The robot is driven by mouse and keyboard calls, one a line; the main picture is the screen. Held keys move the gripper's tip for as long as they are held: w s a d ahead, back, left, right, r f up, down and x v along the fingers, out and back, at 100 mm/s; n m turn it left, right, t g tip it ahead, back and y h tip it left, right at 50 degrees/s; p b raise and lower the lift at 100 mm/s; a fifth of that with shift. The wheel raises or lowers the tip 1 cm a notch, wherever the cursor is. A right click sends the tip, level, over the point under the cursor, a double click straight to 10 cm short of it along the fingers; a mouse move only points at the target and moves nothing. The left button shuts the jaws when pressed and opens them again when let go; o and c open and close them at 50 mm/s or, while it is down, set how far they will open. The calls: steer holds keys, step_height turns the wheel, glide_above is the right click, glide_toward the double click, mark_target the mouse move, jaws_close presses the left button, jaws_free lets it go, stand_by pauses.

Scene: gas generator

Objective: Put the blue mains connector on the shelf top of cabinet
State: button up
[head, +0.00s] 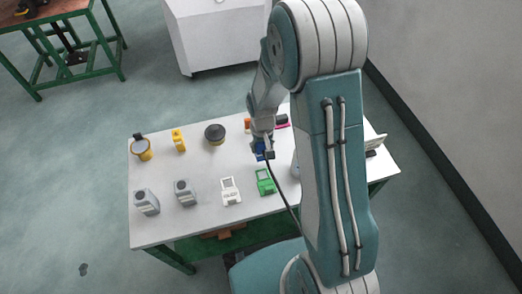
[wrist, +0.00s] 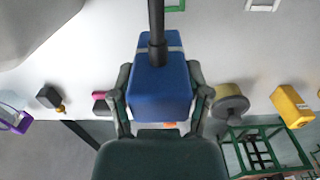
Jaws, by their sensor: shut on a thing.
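The blue mains connector (wrist: 160,92) fills the middle of the wrist view, with a black cable (wrist: 157,22) leaving one end. My gripper (wrist: 161,100) is shut on it, one finger against each side. In the head view, my gripper (head: 262,146) is over the white table, with a little of the blue connector (head: 260,156) showing. The cable trails down toward the table's front edge. I cannot tell how far the connector is above the table. A white cabinet-like box (head: 220,38) stands on the floor beyond the table; its shelf is not clearly seen.
The white table (head: 160,223) holds two grey devices (head: 146,202), a white frame (head: 230,190), a green one (head: 265,182), a yellow item (head: 178,140), a round black-topped item (head: 215,134) and a yellow-black item (head: 141,148). Floor lies open between table and cabinet. A green-framed bench (head: 60,40) stands far left.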

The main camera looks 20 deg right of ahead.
mark_target(261, 151)
steer(key=shift+w+f, duration=0.35)
steer(key=shift+f, duration=0.1)
steer(key=shift+w+f, duration=0.15)
steer(key=shift+f, duration=1.5)
steer(key=shift+f, duration=0.1)
steer(key=o, duration=1.3)
steer(key=shift+c, duration=0.2)
